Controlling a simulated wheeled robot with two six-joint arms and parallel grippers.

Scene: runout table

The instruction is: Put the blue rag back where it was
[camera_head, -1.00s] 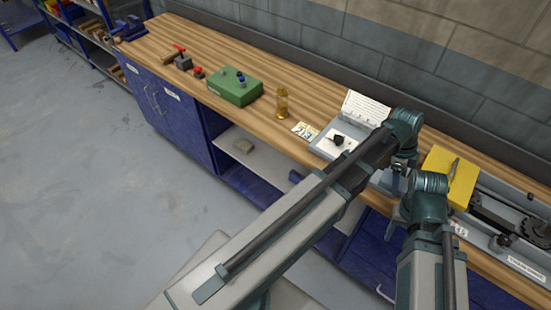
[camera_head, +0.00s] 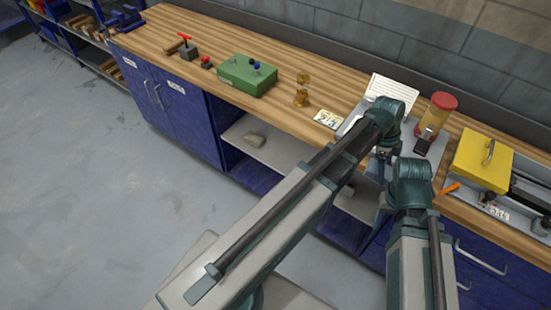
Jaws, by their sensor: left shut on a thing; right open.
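I cannot make out the blue rag for certain anywhere. My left gripper (camera_head: 380,168) hangs under its wrist, over the bench's front edge in the middle right. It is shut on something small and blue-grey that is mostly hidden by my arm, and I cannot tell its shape. My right gripper (camera_head: 384,204) is lower, just in front of the bench edge, open, its jaws partly hidden by its wrist. The wooden bench top (camera_head: 220,40) runs from upper left to lower right.
Bare wood shows behind the bottles.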

